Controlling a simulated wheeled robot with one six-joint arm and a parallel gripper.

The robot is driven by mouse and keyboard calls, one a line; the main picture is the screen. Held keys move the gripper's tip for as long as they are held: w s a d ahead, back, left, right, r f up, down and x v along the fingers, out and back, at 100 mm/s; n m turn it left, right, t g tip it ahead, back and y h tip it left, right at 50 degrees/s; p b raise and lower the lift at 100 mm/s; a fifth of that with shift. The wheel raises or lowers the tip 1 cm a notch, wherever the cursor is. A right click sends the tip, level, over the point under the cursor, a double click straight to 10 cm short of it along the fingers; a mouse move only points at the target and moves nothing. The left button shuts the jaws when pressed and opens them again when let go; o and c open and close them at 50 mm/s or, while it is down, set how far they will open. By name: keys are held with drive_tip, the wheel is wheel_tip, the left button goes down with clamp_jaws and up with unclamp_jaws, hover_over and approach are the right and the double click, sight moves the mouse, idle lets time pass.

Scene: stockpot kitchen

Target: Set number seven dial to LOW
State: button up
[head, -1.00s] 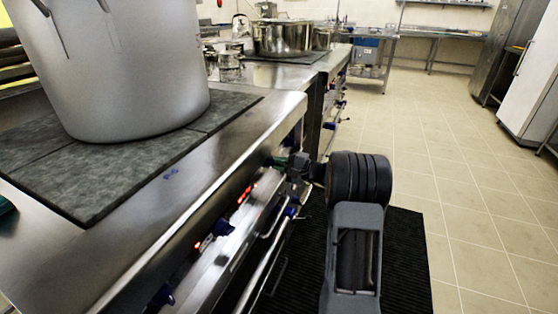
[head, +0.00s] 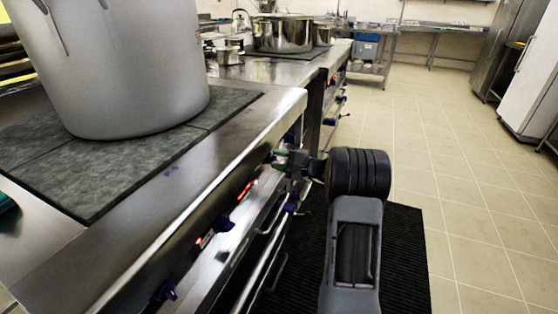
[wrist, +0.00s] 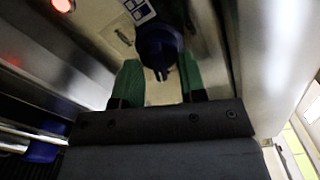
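In the wrist view a dark blue dial (wrist: 158,45) sits on the shiny metal stove panel, its pointer ridge facing down the picture. My gripper (wrist: 160,82) has two green fingers spread apart, one on each side of the dial's lower end. I cannot tell whether either finger touches it. A blue and white label (wrist: 138,10) lies on the panel just above the dial; its text and the dial's number are not readable. In the head view my gripper (head: 279,158) is at the stove front's far end, and the dial there is hidden.
A large pot (head: 120,70) stands on the stove top. A black mat (head: 405,260) and open tiled floor lie to the right.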

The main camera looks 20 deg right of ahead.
drive_tip(key=shift+s, duration=0.1)
drive_tip(key=p+v, duration=0.2)
drive_tip(key=v, duration=1.1)
drive_tip(key=shift+s+d+p, duration=0.25)
drive_tip(key=shift+d+p, duration=0.05)
drive_tip(key=shift+p, duration=0.05)
drive_tip(key=s+a+r+n+g+h+p, duration=0.1)
drive_tip(key=s+a+r+n+g+p, duration=0.2)
drive_tip(key=a+r+g+p, duration=0.35)
drive_tip(key=s+a+r+n+g+h+p, duration=0.1)
drive_tip(key=s+a+r+n+g+p, duration=0.2)
drive_tip(key=a+r+p, duration=0.65)
drive_tip(key=s+a+r+n+h+p, duration=0.3)
drive_tip(key=s+r+h+p, duration=0.2)
drive_tip(key=s+r+p, duration=0.1)
drive_tip(key=s+a+r+n+h+p, duration=0.4)
drive_tip(key=s+r+h+p, duration=0.1)
drive_tip(key=r, duration=0.4)
drive_tip(key=shift+s+n+p, duration=0.3)
drive_tip(key=shift+s+p, duration=0.55)
drive_tip(key=shift+s, duration=0.2)
